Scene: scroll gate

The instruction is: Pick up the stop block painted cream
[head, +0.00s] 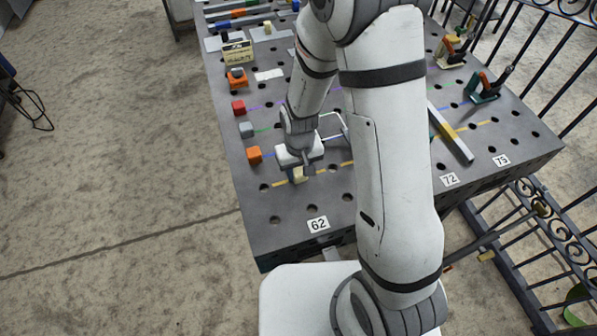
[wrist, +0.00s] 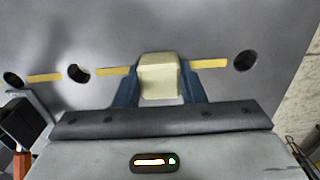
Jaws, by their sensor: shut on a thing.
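The cream stop block (wrist: 158,76) sits between the two blue fingers of my gripper (wrist: 160,92) in the wrist view. The fingers are shut on its left and right sides. In the head view my gripper (head: 300,170) is low over the near left part of the table, and part of the cream block (head: 299,176) shows beneath it. A yellow painted line runs behind the block on the table. Whether the block touches the table I cannot tell.
An orange block (head: 254,155), a grey block (head: 246,130) and a red block (head: 238,107) stand along the left edge of the grey perforated table (head: 280,222). A metal bar (head: 451,132) and toggle clamps (head: 487,88) lie to the right. The near left corner is clear.

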